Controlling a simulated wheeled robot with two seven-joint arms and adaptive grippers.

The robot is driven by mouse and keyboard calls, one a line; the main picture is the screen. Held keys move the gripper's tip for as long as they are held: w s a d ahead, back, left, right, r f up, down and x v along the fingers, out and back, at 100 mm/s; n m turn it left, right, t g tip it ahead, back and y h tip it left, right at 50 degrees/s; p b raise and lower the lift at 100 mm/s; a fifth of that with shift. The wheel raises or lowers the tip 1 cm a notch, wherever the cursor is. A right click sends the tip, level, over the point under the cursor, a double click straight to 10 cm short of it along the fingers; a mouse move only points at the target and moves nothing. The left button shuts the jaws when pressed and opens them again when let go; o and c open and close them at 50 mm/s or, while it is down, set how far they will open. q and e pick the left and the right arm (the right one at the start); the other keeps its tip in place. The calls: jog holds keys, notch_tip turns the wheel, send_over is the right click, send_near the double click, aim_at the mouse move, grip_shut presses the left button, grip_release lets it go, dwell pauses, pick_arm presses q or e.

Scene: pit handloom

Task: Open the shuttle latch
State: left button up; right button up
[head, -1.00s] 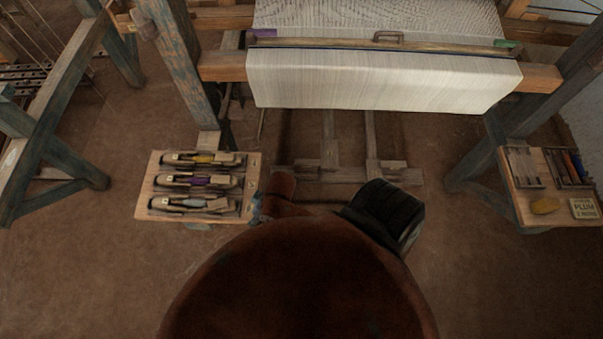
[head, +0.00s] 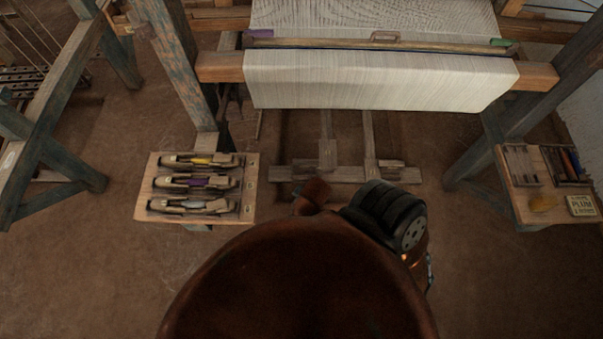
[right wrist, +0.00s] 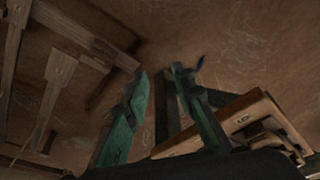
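Three wooden shuttles lie side by side on a wooden board (head: 145,203) at the left in the head view. The far shuttle (head: 180,161) shows yellow yarn, the middle shuttle (head: 175,182) purple, and the near shuttle (head: 175,204) pale grey-white. Their latches are too small to make out. My right gripper (right wrist: 160,74) shows in the right wrist view with its two green fingers apart and nothing between them. What seems to be the board's edge (right wrist: 215,122) lies beyond and right of the fingers, apart from the tips. My left gripper is not in view.
The loom with white cloth (head: 370,80) stands ahead, with treadles (head: 345,175) beneath. A blue-green post (head: 178,65) rises just behind the board. Brown floor is open left of the board.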

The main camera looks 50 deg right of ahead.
jog(key=shift+s+d+f, duration=0.15)
jog(key=shift+d+f, duration=0.05)
jog(key=shift+f, duration=0.4)
jog(key=shift+s+d+f, duration=0.15)
jog(key=shift+d+f, duration=0.05)
jog(key=shift+f, duration=0.35)
